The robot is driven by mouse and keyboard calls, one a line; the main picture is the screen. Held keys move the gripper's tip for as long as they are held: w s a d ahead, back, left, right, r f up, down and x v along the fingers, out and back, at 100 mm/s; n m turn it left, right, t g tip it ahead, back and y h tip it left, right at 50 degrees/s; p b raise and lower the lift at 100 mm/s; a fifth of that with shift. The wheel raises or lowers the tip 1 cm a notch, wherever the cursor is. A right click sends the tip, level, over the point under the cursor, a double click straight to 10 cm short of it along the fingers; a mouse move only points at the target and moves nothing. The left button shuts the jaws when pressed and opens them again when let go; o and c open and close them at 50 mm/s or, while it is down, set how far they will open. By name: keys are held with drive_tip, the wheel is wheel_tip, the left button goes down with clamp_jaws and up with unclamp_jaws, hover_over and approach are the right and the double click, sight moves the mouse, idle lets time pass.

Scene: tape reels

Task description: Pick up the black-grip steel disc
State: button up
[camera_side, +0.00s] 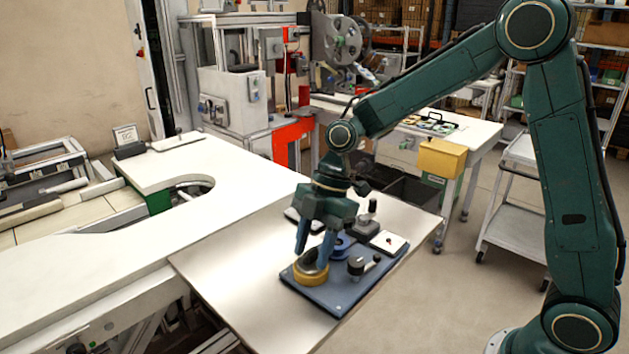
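My gripper (313,256) points down over the left part of a blue plate (333,303) on the steel-topped table. Its two fingers are apart, with a gap between them. The tips are close to a tan ring (311,278) on the plate; I cannot tell whether they touch it. A dark-topped round piece with a small side lever (357,267) sits on the plate to the right of the fingers. A grey piece with a dark upright knob (368,222) stands farther back. I cannot tell which of these is the black-grip steel disc.
A blue round part (343,246) sits just behind the right finger. A small white block with a red dot (389,242) is at the right. The bare tabletop (235,267) to the left is clear. A white bench (110,240) adjoins it.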

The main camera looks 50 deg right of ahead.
sight(313, 248)
clamp_jaws()
drive_tip(key=shift+r, duration=0.15)
wheel_tip(313, 248, up, 20)
drive_tip(key=shift+f, duration=0.25)
idle(0.8)
drive_tip(key=shift+r, duration=0.1)
idle(0.5)
